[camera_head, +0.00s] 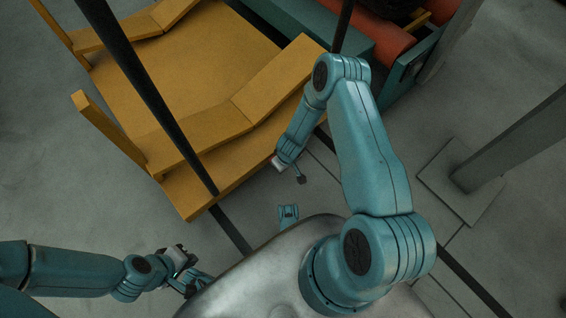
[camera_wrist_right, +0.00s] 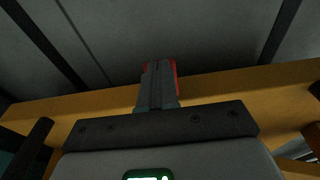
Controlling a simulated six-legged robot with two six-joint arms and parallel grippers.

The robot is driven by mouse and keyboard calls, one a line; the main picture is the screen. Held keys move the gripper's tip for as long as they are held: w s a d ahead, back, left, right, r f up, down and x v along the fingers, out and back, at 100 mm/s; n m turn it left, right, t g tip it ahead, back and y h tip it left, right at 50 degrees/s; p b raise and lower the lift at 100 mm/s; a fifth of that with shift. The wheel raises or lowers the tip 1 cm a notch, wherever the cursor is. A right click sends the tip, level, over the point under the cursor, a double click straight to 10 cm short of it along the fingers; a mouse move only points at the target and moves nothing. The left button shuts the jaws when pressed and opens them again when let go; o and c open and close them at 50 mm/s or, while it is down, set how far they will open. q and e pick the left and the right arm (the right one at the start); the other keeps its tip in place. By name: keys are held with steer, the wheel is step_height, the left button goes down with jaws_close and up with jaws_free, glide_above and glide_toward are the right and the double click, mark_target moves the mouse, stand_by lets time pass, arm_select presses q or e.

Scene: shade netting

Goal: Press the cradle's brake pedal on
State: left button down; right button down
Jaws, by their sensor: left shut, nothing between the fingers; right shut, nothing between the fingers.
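A yellow cradle (camera_head: 215,55) with bent side rails stands on the floor at the upper left in the head view. My right gripper (camera_head: 290,172) is shut beside its near right edge. In the right wrist view, my shut fingers (camera_wrist_right: 158,88) reach across a yellow beam (camera_wrist_right: 225,85). Red edging (camera_wrist_right: 176,76) shows around the fingertips; I cannot tell whether it belongs to the pedal. No brake pedal can be made out in the head view. My left gripper (camera_head: 184,270) is shut and empty at the lower left, apart from the cradle.
Dark poles (camera_head: 143,88) cross the view in front of the cradle. A teal frame with red rollers (camera_head: 385,42) stands at the upper right. A grey post (camera_head: 510,145) on a square base stands at the right. The floor left of the cradle (camera_head: 50,170) is clear.

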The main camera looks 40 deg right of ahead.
arm_select(q)
steer(key=shift+s+a+f+b, duration=0.1)
steer(key=shift+f+b, duration=0.3)
steer(key=shift+f, duration=0.05)
arm_select(e)
steer(key=shift+s+f, duration=0.2)
steer(key=shift+f, duration=0.35)
steer(key=shift+s+f, duration=0.2)
steer(key=shift+f, duration=0.45)
